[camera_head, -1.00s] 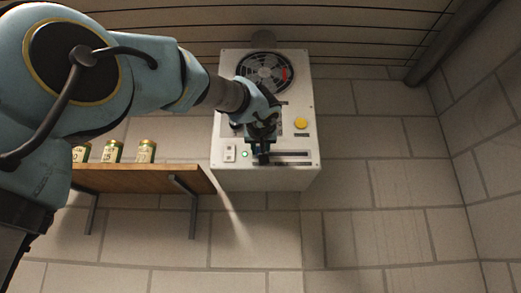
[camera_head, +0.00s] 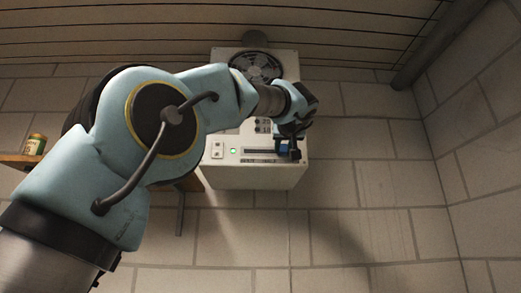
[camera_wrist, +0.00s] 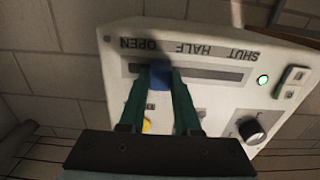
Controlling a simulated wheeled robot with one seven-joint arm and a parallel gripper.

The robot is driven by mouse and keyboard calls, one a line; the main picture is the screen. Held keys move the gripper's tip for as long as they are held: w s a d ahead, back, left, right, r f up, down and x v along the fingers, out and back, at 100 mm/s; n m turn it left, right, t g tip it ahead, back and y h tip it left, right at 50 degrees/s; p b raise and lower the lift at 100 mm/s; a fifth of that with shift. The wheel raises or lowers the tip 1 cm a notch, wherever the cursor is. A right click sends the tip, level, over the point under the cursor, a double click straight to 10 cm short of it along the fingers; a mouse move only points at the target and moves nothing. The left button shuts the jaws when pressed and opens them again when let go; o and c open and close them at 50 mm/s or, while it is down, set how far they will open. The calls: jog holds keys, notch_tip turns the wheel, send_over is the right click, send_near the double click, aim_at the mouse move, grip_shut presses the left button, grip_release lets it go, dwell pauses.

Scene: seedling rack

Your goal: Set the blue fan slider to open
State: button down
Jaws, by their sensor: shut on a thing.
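The blue fan slider (camera_head: 283,146) stands near the right end of its slot on the white control box (camera_head: 255,176). In the wrist view the labels appear upside down, and the slider (camera_wrist: 160,76) sits by the OPEN label, at the slot's left end in that picture. A short piece of slot shows beyond it on the OPEN side. My gripper (camera_wrist: 160,80) is shut on the slider, with a dark green finger on either side. In the head view my gripper (camera_head: 290,150) partly hides the slider.
A fan (camera_head: 255,66) is at the top of the box. A green light (camera_wrist: 263,80), a rocker switch (camera_wrist: 291,82), a black knob (camera_wrist: 253,127) and a partly hidden yellow button (camera_wrist: 147,125) are on its face. A shelf with a can (camera_head: 35,144) is at left.

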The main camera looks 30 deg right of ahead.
jog(key=shift+s+d+r, duration=0.1)
jog(key=shift+s+d, duration=0.25)
jog(key=shift+d, duration=0.35)
jog(key=shift+s+d, duration=0.3)
jog(key=shift+d, duration=0.35)
jog(key=c, duration=0.6)
grip_release()
jog(key=shift+d, duration=0.1)
jog(key=shift+s, duration=0.1)
jog(key=b+v, duration=0.5)
jog(key=v, duration=0.5)
jog(key=shift+s+a, duration=0.25)
jog(key=shift+s, duration=0.05)
